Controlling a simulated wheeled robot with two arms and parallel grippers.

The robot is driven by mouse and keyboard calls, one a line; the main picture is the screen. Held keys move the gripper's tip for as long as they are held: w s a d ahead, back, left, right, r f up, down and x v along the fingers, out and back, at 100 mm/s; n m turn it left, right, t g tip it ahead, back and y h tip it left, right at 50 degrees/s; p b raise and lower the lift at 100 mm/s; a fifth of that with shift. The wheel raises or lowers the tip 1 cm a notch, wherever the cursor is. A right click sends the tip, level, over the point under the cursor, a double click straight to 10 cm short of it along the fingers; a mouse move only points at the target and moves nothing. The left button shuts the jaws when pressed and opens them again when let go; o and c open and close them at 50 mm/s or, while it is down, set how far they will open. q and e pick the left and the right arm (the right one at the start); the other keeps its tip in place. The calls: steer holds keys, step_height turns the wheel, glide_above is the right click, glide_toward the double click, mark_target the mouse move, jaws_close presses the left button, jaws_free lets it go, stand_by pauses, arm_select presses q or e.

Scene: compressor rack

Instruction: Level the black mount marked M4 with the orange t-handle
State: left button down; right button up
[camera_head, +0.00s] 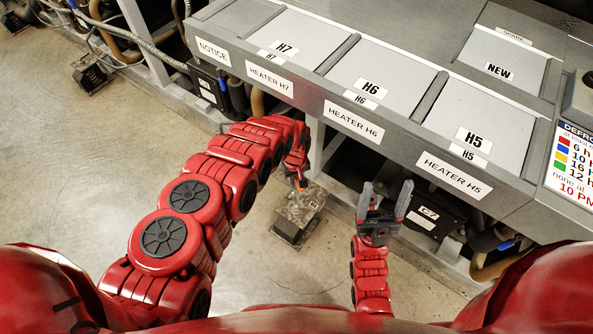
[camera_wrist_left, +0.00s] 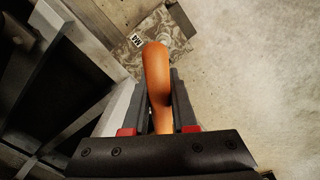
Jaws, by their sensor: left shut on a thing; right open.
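My left gripper (camera_head: 298,177) is shut on the orange t-handle (camera_wrist_left: 157,75), which stands up between its fingers in the left wrist view. In the head view only a small bit of orange (camera_head: 301,184) shows. A mount with a mottled grey-brown top (camera_head: 302,206) sits on the floor just below that gripper, and in the left wrist view it (camera_wrist_left: 168,30) carries a small M4 label (camera_wrist_left: 135,40). The handle's lower end is hidden, so I cannot tell whether it touches the mount. My right gripper (camera_head: 384,193) is open and empty, to the right of the mount.
The grey rack (camera_head: 330,95) with heater panels H7, H6 and H5 overhangs behind the mount. A rack leg (camera_head: 316,140) stands close to my left gripper. Another dark mount (camera_head: 89,75) is at far left. Concrete floor (camera_head: 90,150) is open at left.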

mark_target(295, 196)
arm_select(q)
steer(key=f+m+b, duration=0.1)
steer(key=m+b, duration=0.1)
steer(key=m, duration=0.2)
steer(key=f+m+b, duration=0.1)
steer(key=m+b, duration=0.2)
steer(key=m, duration=0.2)
steer(key=f+m+b, duration=0.1)
steer(key=m+b, duration=0.2)
steer(key=m, duration=0.2)
steer(key=shift+s+a+f, duration=0.1)
steer(key=shift+a+f, duration=0.15)
steer(key=shift+f, duration=0.45)
steer(key=shift+f+b, duration=0.3)
steer(key=shift+f, duration=0.25)
steer(key=shift+a+f+b, duration=0.1)
steer(key=shift+f+b, duration=0.6)
steer(key=shift+f, duration=0.3)
stand_by(0.5)
steer(key=c, duration=1.3)
jaws_free()
jaws_close()
